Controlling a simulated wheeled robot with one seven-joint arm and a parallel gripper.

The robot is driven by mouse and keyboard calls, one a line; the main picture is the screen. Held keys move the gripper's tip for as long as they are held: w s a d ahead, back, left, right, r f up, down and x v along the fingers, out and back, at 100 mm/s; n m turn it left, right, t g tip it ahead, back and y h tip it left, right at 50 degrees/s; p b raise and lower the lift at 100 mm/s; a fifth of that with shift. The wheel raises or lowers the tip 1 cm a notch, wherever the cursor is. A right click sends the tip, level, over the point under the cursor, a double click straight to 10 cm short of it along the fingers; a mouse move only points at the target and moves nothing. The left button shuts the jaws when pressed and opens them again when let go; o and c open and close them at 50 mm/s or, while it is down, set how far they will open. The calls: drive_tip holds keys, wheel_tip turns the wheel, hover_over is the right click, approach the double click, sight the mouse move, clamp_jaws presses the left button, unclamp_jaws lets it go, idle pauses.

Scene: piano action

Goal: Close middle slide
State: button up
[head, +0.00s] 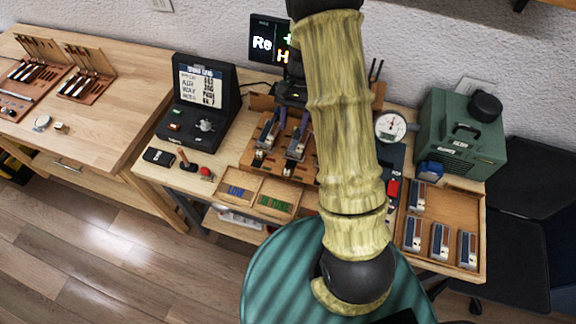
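A wooden fixture (262,160) stands at the middle of the workbench. Two grey metal slide units with bluish-purple upright parts show on it, a left one (267,131) and one to its right (296,145). My pale, bone-like arm covers the fixture's right part, so any further slide there is hidden. I cannot tell how far either slide is open. A dark shape (291,92) hangs just behind and above the slides, left of my arm; it may be my gripper. Its fingers cannot be made out, nor whether it touches a slide.
A wooden tray (481,215) with several similar units sits at the right. A shallow tray (290,212) with blue and green pieces lies in front. A dial gauge (390,126), a green machine (461,140) and an open black case (200,105) stand around the fixture.

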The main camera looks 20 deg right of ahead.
sight(289, 170)
drive_tip(key=p+x, duration=0.1)
drive_tip(key=x, duration=0.6)
drive_tip(key=p+x, duration=0.2)
drive_tip(key=x, duration=0.6)
drive_tip(key=shift+s+d+f+p, duration=0.1)
drive_tip(key=shift+d+f+p, duration=0.05)
drive_tip(key=shift+f+p, duration=0.2)
drive_tip(key=shift+c, duration=0.4)
clamp_jaws()
